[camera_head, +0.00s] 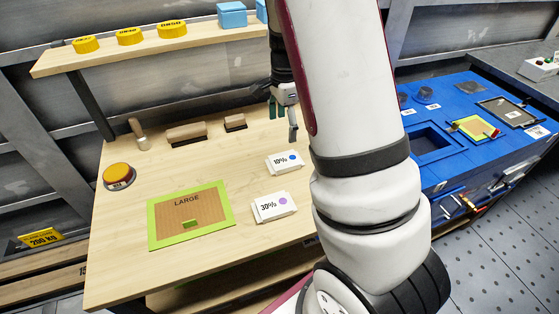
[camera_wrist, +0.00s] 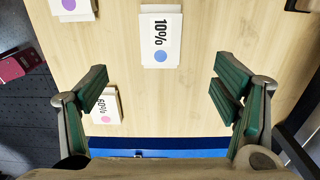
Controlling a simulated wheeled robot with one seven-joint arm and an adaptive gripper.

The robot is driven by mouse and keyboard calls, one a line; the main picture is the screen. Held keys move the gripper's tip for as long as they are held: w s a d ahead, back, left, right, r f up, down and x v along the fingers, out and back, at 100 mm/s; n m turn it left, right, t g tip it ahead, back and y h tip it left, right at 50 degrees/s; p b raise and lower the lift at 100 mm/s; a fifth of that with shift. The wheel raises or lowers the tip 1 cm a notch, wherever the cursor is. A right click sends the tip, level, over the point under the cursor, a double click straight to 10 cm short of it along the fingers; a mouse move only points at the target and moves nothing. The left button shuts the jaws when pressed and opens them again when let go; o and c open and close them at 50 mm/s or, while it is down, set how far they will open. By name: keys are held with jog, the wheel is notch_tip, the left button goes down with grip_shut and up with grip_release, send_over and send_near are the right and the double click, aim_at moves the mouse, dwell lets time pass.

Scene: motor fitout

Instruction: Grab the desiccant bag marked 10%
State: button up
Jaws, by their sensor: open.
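The desiccant bag marked 10% (camera_head: 284,162) is a small white packet with a blue dot, lying flat on the wooden table. In the wrist view the 10% bag (camera_wrist: 160,38) lies beyond my fingertips, roughly centred between them. My gripper (camera_wrist: 160,88) is open and empty, its green-padded fingers wide apart. In the head view my gripper (camera_head: 283,112) is above the table, behind the 10% bag and partly hidden by my arm. A 30% bag (camera_head: 274,206) with a purple dot lies nearer the front. A 60% bag (camera_wrist: 104,106) with a pink dot lies by the left finger in the wrist view.
A green-edged board marked LARGE (camera_head: 155,228) and an orange button (camera_head: 119,176) are on the table's left. A blue workbench (camera_head: 462,108) stands right.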

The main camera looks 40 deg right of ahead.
send_over(283, 160)
jog(key=f, duration=0.8)
jog(key=shift+s+f, duration=0.2)
jog(key=shift+f, duration=0.2)
notch_tip(283, 160, down, 4)
jog(key=shift+w+f, duration=0.15)
jog(key=shift+f, duration=0.05)
jog(key=c, duration=1.3)
jog(key=shift+c, duration=0.2)
